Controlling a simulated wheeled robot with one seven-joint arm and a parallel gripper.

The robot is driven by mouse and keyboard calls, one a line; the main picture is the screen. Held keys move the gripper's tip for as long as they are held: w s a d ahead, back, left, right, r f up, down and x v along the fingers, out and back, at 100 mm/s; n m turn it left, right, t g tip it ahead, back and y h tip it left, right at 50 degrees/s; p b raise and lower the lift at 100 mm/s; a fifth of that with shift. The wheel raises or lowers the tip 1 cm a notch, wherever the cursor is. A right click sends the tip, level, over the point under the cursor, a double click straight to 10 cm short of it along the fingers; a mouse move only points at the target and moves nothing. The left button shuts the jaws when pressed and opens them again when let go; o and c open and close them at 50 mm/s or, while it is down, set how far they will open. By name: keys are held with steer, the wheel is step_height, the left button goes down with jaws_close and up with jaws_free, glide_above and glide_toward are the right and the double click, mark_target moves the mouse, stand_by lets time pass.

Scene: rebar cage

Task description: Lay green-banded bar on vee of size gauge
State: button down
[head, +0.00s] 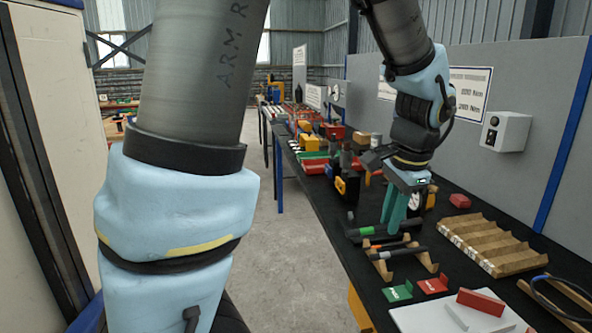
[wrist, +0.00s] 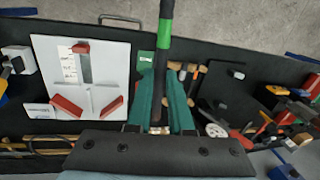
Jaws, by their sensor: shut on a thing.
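The green-banded bar (head: 364,231) is dark, with a bright green band that also shows in the wrist view (wrist: 165,34). My gripper (head: 393,230) has its teal fingers shut on this bar, which lies roughly level just above a wooden stand. In the wrist view the bar runs up from between the fingers (wrist: 165,98). The size gauge, a pale plate (head: 411,319) with red blocks, is at the bottom right of the head view, cut off by the frame. In the wrist view the plate (wrist: 117,72) is left of the bar, with two slanted red blocks facing each other like a vee.
A slotted wooden tray (head: 492,243) is to the right. Tools crowd the bench farther back.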

steer(key=w+a+f+n+g+y+b, duration=0.1)
steer(key=w+a+f+n+b, duration=0.1)
steer(key=w+a+f+n, duration=0.5)
steer(key=w+a+f+b, duration=0.2)
steer(key=a+f+b, duration=0.15)
steer(key=f, duration=0.75)
steer(key=w+a+f+n+g+b, duration=0.1)
steer(key=a+f+n+b, duration=0.2)
steer(key=a+f, duration=1.5)
steer(key=f+n, duration=0.1)
steer(key=n, duration=0.3)
steer(key=shift+n+y+b, duration=0.3)
steer(key=shift+n+b, duration=0.05)
steer(key=shift+n, duration=0.05)
